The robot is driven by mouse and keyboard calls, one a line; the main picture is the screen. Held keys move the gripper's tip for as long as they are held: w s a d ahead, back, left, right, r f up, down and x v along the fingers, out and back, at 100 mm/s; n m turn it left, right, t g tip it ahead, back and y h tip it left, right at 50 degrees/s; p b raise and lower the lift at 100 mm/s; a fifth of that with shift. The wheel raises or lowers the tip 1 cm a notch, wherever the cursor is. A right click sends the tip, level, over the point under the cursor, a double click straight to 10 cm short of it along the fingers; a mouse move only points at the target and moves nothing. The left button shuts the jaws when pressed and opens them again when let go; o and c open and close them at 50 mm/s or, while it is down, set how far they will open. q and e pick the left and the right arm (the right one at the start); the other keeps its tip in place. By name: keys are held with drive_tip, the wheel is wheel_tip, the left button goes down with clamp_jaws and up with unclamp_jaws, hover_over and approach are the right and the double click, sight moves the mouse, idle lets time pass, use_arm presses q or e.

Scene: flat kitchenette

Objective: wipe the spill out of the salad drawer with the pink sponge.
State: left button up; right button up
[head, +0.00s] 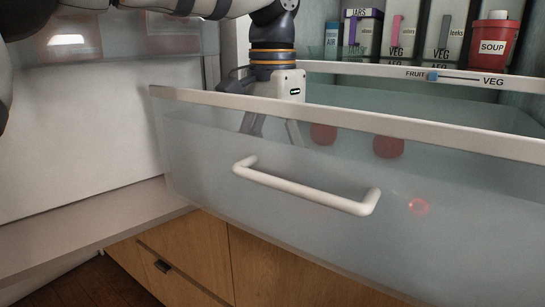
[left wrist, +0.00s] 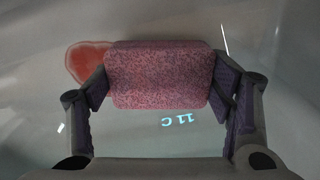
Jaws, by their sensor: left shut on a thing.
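The salad drawer (head: 330,175) is a pulled-out translucent bin with a pale rim and a white bar handle (head: 305,187). My left gripper (head: 268,130) reaches down into it behind the front panel, its fingers blurred by the panel. In the left wrist view the left gripper (left wrist: 165,88) is shut on the pink sponge (left wrist: 160,75), a speckled block between its two fingers. A red spill (left wrist: 86,58) shows on the drawer floor at the sponge's upper left, partly covered by the sponge. Whether the sponge touches the floor is unclear. My right gripper is not in view.
Two dull red round shapes (head: 323,134) and (head: 388,147) show through the front panel, with a faint red ring (head: 419,207) lower right. Labelled containers and a red soup tub (head: 491,42) stand on the shelf behind. A fruit-veg slider (head: 433,76) lies behind the front rim.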

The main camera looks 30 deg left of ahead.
use_arm(q)
drive_tip(key=shift+f, duration=1.05)
